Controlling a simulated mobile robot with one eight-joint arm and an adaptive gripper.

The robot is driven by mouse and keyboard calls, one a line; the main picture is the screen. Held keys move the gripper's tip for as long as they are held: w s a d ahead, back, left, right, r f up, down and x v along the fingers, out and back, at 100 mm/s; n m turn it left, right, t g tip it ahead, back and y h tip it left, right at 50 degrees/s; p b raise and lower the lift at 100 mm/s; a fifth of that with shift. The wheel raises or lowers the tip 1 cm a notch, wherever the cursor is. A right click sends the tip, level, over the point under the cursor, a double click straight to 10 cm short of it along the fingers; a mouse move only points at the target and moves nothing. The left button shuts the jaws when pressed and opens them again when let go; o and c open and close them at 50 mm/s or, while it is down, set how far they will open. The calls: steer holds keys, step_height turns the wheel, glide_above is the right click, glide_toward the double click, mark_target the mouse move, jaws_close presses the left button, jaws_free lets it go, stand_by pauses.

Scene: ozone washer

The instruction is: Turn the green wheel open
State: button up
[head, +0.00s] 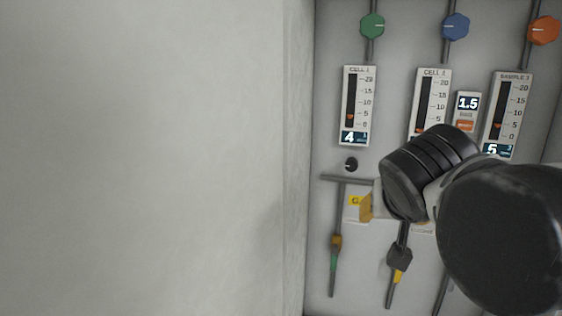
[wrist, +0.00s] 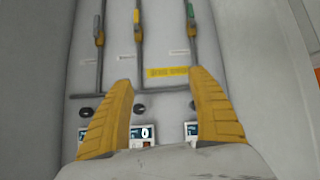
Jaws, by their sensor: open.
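The green wheel (head: 372,26) is a faceted knob with a pale index line pointing right. It sits on a vertical pipe at the top left of the panel in the head view, above the CELL 1 gauge. My gripper (head: 367,207) is well below it, in front of the lower panel and partly hidden by my wrist. In the wrist view my gripper (wrist: 160,80) shows two yellow fingers spread apart with nothing between them. I do not see the green wheel in the wrist view.
A blue wheel (head: 455,26) and an orange wheel (head: 543,30) are to the right of the green one. Below are the CELL 1 gauge (head: 359,105), a small black knob (head: 351,164) and pipes with valves. A pale wall (head: 150,150) stands left of the panel.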

steer(key=s+f+n+y+b, duration=0.1)
steer(key=s+f+b, duration=0.3)
steer(key=f, duration=1)
steer(key=s+a+f+g+y+b, duration=0.1)
steer(key=s+f+b, duration=0.3)
steer(key=f+b, duration=0.5)
steer(key=s+f+n+g+y+b, duration=0.1)
steer(key=s+f+b, duration=0.2)
steer(key=f, duration=1.7)
steer(key=b, duration=0.4)
steer(key=shift+s+a+f+n, duration=0.15)
steer(key=shift+s+f+n, duration=0.15)
steer(key=shift+s+f, duration=0.1)
